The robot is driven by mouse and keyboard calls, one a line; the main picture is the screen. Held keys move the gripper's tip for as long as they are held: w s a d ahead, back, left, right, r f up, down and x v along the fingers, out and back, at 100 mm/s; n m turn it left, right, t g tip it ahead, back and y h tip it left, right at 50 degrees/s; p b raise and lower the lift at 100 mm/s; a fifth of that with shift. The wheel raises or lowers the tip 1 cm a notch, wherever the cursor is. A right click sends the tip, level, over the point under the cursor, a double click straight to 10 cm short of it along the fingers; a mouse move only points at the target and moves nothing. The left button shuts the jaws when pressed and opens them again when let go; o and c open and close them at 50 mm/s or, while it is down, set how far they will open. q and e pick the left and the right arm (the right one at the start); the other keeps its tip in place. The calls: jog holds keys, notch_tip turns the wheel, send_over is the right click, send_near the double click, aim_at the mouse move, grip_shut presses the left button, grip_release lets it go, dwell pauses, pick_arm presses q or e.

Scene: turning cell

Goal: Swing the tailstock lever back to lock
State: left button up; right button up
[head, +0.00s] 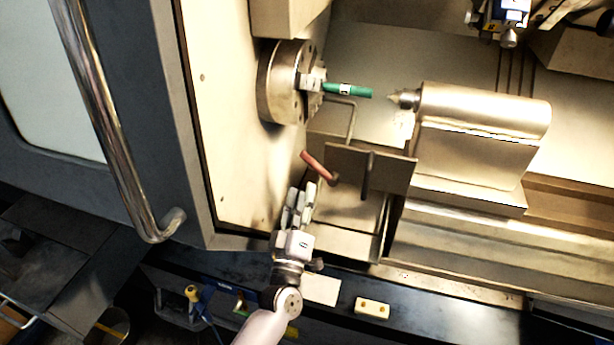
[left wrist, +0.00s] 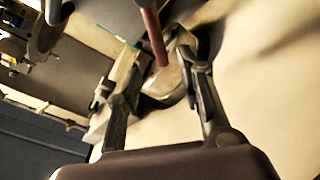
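A lever with a red grip (head: 318,167) stands out from the carriage plate (head: 395,170) below the chuck, tilted up to the left. The tailstock (head: 480,112) with its pointed centre is to the right; I see no clear lever on it. My left gripper (head: 301,190) is just below and left of the red grip, fingers pointing up, open and empty. In the left wrist view the red grip (left wrist: 152,35) shows beyond and between the parted fingers (left wrist: 160,75), apart from them as far as I can tell. My right gripper is not in view.
The chuck (head: 285,82) holds a green rod (head: 348,90) above the lever. A dark upright handle (head: 369,175) is right of the red grip. The door with its steel handle (head: 110,130) is at left. A cream block (head: 372,308) lies on the front ledge.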

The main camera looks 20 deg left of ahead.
aim_at(318, 166)
pick_arm(q)
jog(key=v, duration=0.2)
jog(key=shift+s+f, duration=0.1)
jog(key=shift+s, duration=0.15)
jog(key=shift+c, duration=0.5)
jog(key=shift+c, duration=0.7)
jog(key=shift+a+n, duration=0.1)
jog(key=shift+n, duration=0.6)
jog(key=shift+c, duration=0.7)
jog(key=n, duration=0.2)
jog(key=a+r+n+g+h+p, duration=0.1)
jog(key=n, duration=0.2)
jog(key=shift+a+r+h, duration=0.1)
jog(key=shift+a+h, duration=0.05)
jog(key=shift+h, duration=0.15)
jog(key=c, duration=0.4)
jog(key=n, duration=0.2)
jog(key=a+n+g, duration=0.1)
jog(key=shift+s+r+n+h, duration=0.2)
jog(key=shift+n+h, duration=0.1)
jog(key=shift+n, duration=0.1)
grip_shut()
jog(key=w+a+n+g+p, duration=0.1)
jog(key=w+n+p, duration=0.1)
jog(key=w+n, duration=0.3)
jog(key=w, duration=0.4)
jog(key=shift+a+n+h, duration=0.15)
jog(key=shift+n+h, duration=0.15)
jog(key=shift+n, duration=0.1)
